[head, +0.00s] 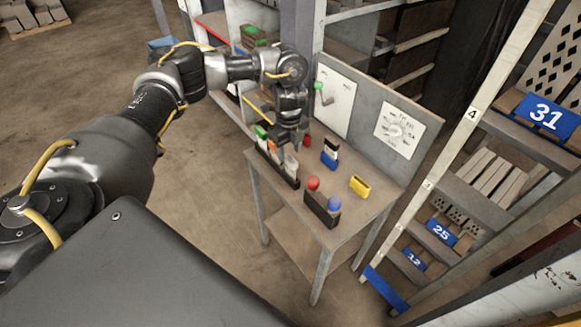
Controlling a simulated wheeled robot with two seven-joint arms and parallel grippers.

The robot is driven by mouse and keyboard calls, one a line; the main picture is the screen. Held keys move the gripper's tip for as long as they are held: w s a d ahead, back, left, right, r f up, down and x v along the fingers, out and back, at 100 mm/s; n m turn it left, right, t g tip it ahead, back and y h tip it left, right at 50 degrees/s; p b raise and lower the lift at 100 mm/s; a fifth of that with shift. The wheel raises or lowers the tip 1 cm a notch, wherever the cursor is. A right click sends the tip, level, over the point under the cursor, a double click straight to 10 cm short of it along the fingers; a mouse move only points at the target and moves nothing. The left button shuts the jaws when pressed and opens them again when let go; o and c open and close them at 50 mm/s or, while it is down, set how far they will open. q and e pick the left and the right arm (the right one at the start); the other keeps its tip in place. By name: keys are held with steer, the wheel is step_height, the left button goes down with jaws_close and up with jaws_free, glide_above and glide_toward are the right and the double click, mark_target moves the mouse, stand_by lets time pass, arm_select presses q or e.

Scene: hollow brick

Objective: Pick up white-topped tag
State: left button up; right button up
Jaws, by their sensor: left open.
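A dark rack (268,160) stands at the left edge of a small grey table and holds several upright tags. One has a green top (262,132), one looks orange (273,146), and a white-topped tag (291,163) stands toward the rack's near right end. My left gripper (291,148) points down just above and behind the white-topped tag. It is open. Its fingers are small and partly merge with the tags, so I cannot tell whether they touch or surround one. My right gripper is not in view.
On the table (345,215) are a dark holder (322,208) with a red ball (313,184) and a blue ball (334,204), a yellow block (360,185) and a blue, white and black piece (330,154). A panel (345,105) rises behind. A numbered ladder-like rack (440,175) stands right.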

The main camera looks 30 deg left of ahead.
mark_target(290, 158)
arm_select(q)
steer(key=f, duration=0.4)
steer(key=shift+d, duration=0.25)
steer(key=shift+a+f, duration=0.1)
steer(key=shift+f, duration=0.3)
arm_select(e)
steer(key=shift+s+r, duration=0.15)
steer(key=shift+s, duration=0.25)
arm_select(q)
jaws_close()
steer(key=shift+r, duration=0.1)
steer(key=shift+r, duration=0.1)
